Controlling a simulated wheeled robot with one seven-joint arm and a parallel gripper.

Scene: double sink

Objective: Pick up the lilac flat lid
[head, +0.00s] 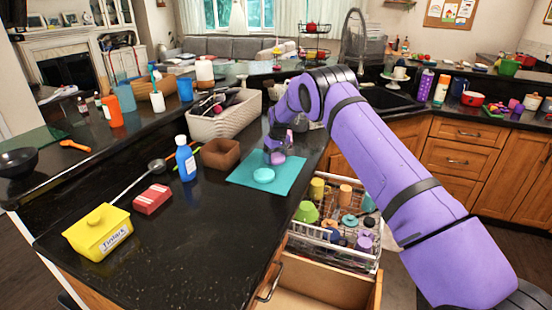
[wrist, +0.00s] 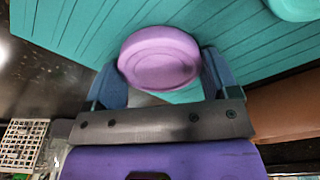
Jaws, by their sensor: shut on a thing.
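The lilac flat lid (wrist: 160,57) is round and sits between my gripper's two fingers in the wrist view. My gripper (wrist: 165,78) is shut on it, with a finger against each side. In the head view my gripper (head: 276,156) is over the far part of the teal mat (head: 241,174); the lid there is small and mostly hidden by the gripper. The ribbed teal mat also fills the upper part of the wrist view (wrist: 75,25). I cannot tell whether the lid touches the mat or is just above it.
A round teal lid (head: 263,175) lies on the mat, close in front of my gripper. A brown box (head: 221,154) and a cream basket (head: 225,118) stand to the left. An open dishwasher rack (head: 335,250) with several cups is below right.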

